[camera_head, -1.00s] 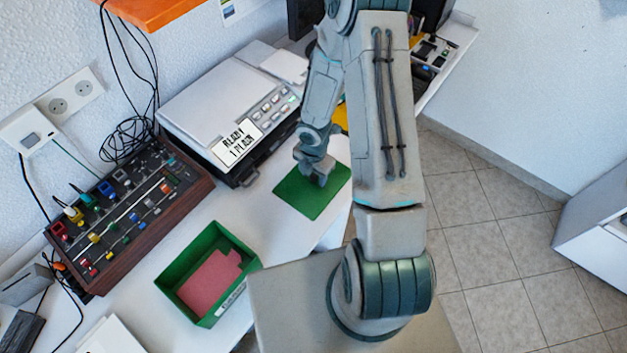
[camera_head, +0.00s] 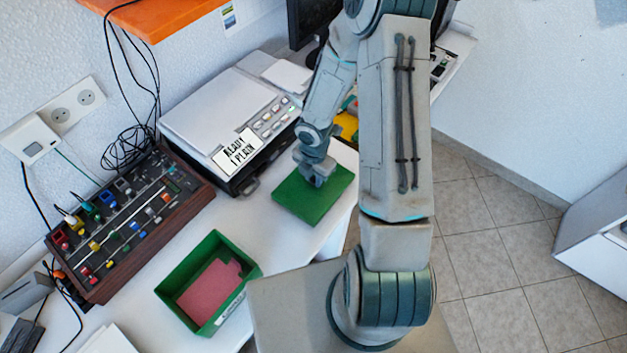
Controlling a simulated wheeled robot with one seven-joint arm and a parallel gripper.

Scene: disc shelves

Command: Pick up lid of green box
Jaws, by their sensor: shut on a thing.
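The green box (camera_head: 172,290) stands open on the white table at the lower left, with a pinkish-red piece (camera_head: 209,286) inside. Its flat green lid (camera_head: 311,203) is apart from it, to the upper right, in front of the printer. My gripper (camera_head: 318,181) points down at the upper middle of the lid and is shut on it. The fingertips are small and partly hidden against the lid. I cannot tell how far the lid is above the table.
A white printer (camera_head: 215,110) stands behind the lid. A mixer panel (camera_head: 125,222) with coloured knobs and cables is at the left. White table (camera_head: 262,232) shows free between box and lid. The table's right edge is close to the lid.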

